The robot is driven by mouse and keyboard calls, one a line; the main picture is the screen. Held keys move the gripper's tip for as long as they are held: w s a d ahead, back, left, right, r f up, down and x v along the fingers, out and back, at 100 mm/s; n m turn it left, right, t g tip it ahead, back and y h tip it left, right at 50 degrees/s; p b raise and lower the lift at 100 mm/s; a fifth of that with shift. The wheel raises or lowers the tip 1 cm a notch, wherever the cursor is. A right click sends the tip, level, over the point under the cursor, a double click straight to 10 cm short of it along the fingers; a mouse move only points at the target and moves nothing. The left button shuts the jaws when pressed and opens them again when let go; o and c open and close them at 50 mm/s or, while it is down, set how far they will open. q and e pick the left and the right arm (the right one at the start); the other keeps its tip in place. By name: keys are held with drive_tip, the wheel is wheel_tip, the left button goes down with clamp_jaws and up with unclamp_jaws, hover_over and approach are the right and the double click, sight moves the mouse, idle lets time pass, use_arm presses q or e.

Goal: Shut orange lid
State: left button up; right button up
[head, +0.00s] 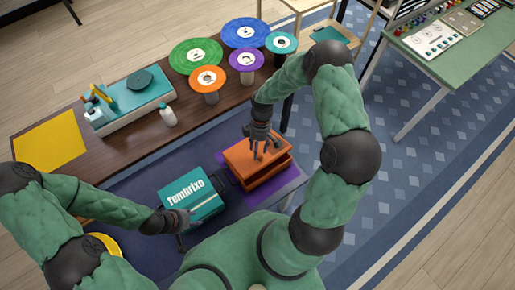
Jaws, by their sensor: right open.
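The orange lid (243,160) tops an orange box (266,178) standing on a purple mat (291,185). A dark gap shows between lid and box at the front right, so the lid looks partly raised. My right gripper (263,155) is open, fingers pointing down over the lid's top; I cannot tell whether they touch it. My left gripper (186,220) is at the lower left of a teal box marked Tombrixo (197,203), close against it. Its fingers are too small and dark to read.
A brown table (110,155) behind holds a teal-and-white machine (133,103), a small white bottle (168,115) and a yellow sheet (48,140). Several coloured discs on stands, including an orange disc (207,79), rise behind the orange box. A green table (440,45) is at the upper right.

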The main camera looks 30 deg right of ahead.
sight(250, 158)
clamp_jaws()
